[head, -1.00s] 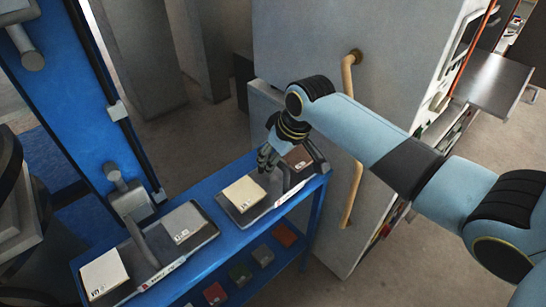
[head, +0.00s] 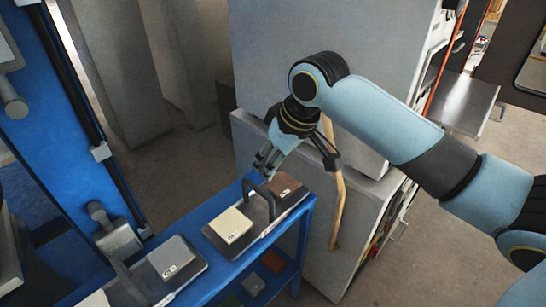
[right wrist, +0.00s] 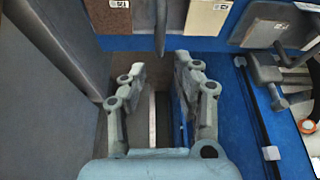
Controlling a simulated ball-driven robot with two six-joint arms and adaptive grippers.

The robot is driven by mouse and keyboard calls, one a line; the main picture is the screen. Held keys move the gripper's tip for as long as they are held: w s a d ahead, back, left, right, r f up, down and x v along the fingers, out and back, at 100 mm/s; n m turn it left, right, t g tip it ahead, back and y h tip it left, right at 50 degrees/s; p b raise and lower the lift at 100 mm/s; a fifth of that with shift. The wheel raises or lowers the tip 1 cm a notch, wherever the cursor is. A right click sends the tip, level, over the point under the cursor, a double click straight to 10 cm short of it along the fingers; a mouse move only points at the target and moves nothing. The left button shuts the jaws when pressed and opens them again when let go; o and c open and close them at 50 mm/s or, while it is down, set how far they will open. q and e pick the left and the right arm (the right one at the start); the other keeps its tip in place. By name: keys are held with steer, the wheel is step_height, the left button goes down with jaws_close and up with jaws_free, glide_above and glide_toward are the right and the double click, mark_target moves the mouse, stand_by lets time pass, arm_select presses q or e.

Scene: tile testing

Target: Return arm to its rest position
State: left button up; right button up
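My right gripper (head: 266,168) hangs just beyond the far edge of the blue table (head: 195,220), above and behind the dark handle (head: 271,203) of a tile tray (head: 213,236). The tray holds a cream tile (head: 231,226) and a brown tile (head: 283,187). In the right wrist view the fingers (right wrist: 161,70) are apart with nothing between them. The tray handle (right wrist: 160,28) shows ahead of them, apart from the fingers. My left gripper is not in view.
A second tray with a grey tile (head: 171,257) is nearer on the table. Tiles lie on the lower shelf (head: 273,261). A blue frame (head: 60,130) rises at left.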

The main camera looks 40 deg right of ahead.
steer(key=shift+s+r, duration=0.15)
steer(key=shift+r, duration=0.1)
stand_by(0.3)
steer(key=s+f+m+g+b, duration=0.15)
steer(key=s+f, duration=0.35)
steer(key=f, duration=0.5)
steer(key=s+f+g+b, duration=0.1)
steer(key=s+f+b, duration=0.1)
steer(key=s+f, duration=0.6)
steer(key=s+f+m+g+b, duration=0.1)
steer(key=s+f+g+b, duration=0.15)
steer(key=f, duration=1.05)
steer(key=s+f+b, duration=0.1)
steer(key=s+f, duration=0.7)
steer(key=s, duration=0.4)
steer(key=s+f+n+t+h, duration=0.1)
steer(key=s+f, duration=0.7)
steer(key=s, duration=0.4)
steer(key=shift+a+f+h+b, duration=0.3)
steer(key=shift+a+f+b, duration=0.1)
steer(key=shift+a, duration=0.05)
